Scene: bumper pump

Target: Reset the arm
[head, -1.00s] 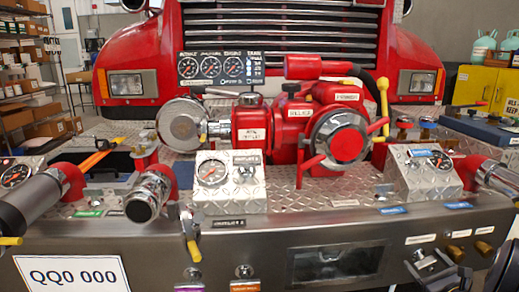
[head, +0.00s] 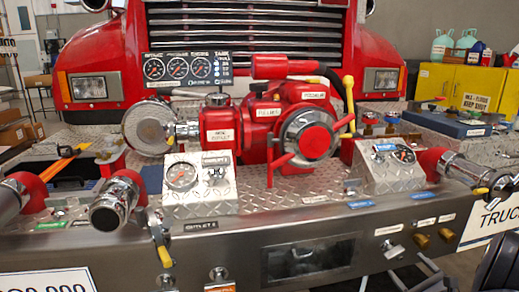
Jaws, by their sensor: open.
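My gripper (head: 428,272) shows only in part as dark grey pieces at the bottom edge, right of centre, in front of the truck's bumper. It is open, and nothing shows between its fingers. A black rounded part of my arm is at the lower right corner. The rest of the arm is cut off by the frame. The steel bumper (head: 225,250) carries a red pump (head: 285,130) with a chrome-rimmed outlet.
A gauge box (head: 200,197) stands left and another (head: 385,176) right on the bumper deck. Chrome outlets (head: 115,208) and a yellow-tipped lever (head: 160,240) jut out at the front. A yellow cabinet (head: 455,85) stands behind at the right.

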